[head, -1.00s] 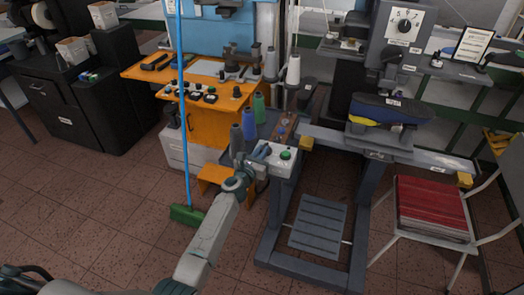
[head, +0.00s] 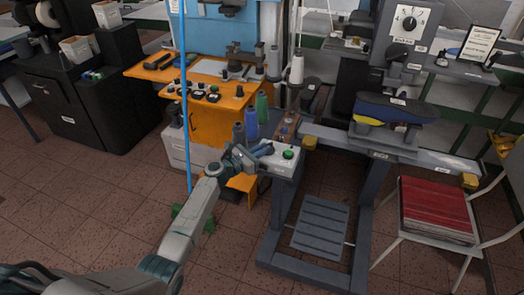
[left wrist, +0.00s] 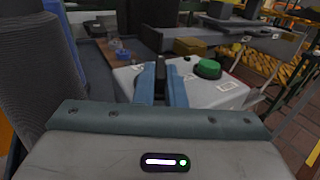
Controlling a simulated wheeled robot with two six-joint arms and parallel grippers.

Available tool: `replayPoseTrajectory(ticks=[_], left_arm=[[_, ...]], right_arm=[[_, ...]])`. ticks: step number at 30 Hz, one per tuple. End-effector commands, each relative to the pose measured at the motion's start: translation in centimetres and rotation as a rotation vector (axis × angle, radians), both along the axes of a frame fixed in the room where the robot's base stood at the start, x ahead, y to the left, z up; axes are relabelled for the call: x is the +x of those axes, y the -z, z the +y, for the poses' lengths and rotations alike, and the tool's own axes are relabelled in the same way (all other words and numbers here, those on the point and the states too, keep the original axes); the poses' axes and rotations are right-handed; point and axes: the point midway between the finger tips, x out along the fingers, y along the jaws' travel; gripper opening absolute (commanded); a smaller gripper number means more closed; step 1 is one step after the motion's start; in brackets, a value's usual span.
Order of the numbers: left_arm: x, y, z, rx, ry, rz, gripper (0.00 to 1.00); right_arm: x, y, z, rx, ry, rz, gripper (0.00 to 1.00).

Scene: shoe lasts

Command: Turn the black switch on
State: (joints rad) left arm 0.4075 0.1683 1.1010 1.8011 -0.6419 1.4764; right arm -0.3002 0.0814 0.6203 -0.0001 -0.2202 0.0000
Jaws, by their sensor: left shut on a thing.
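The black switch (left wrist: 160,68) shows as a small dark upright piece on the white control box (left wrist: 205,92) in the left wrist view. My left gripper (left wrist: 161,90) has its two blue fingers on either side of the switch and is shut on it. In the head view my left gripper (head: 264,150) is at the left part of the control box (head: 283,166), and its fingers hide the switch there. A green button (left wrist: 208,68) stands right of the fingers; it also shows in the head view (head: 288,154). My right gripper is not in view.
Thread cones (head: 250,123) stand just behind my gripper. A blue broom pole (head: 185,100) rises left of it. The orange bench (head: 200,115) is behind.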

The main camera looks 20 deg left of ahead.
Motion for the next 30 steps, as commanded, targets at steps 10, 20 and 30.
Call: replayPoseTrajectory(ticks=[10,20,30], left_arm=[[0.0,0.0,0.0,0.001,-0.001,0.001,0.32],[-0.2,0.1,0.1,0.001,-0.001,0.001,0.32],[-4.8,0.4,3.0,0.004,0.000,0.001,0.32]], right_arm=[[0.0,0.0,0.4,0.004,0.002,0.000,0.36],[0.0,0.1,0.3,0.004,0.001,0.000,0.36],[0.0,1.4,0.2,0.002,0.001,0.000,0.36]])
